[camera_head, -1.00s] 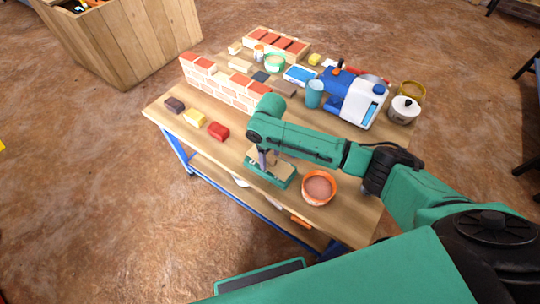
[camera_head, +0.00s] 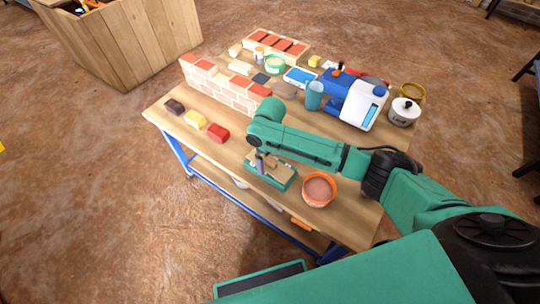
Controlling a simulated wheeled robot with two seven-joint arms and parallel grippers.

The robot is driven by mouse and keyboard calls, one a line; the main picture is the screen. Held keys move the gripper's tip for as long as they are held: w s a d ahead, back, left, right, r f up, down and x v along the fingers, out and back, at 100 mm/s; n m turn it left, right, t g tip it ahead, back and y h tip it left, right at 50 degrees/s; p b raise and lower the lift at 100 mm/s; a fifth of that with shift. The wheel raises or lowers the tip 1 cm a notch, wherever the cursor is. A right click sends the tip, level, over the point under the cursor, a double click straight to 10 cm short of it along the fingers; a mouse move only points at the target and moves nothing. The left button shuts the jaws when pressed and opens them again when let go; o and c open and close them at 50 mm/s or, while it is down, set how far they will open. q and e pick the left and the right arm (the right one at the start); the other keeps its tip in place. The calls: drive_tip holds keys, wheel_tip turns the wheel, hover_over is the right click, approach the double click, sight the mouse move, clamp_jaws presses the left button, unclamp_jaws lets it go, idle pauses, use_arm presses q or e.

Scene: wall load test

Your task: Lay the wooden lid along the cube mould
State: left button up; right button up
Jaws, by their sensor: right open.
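A green cube mould (camera_head: 283,183) stands near the front edge of the wooden table. A tan wooden piece, which looks like the lid (camera_head: 281,172), lies on top of it. My right gripper (camera_head: 262,170) points down at the left end of the mould and lid, with its arm coming in from the right. Its jaws are open, though the arm partly hides them. I cannot tell whether the fingers touch the lid. My left gripper is not in view.
An orange bucket (camera_head: 319,189) stands just right of the mould. A small brick wall (camera_head: 227,88) stands behind left. A blue and white machine (camera_head: 357,101) stands at the back right.

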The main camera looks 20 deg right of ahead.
wheel_tip(320, 180, up, 14)
drive_tip(key=p, duration=0.1)
drive_tip(key=shift+r, duration=0.25)
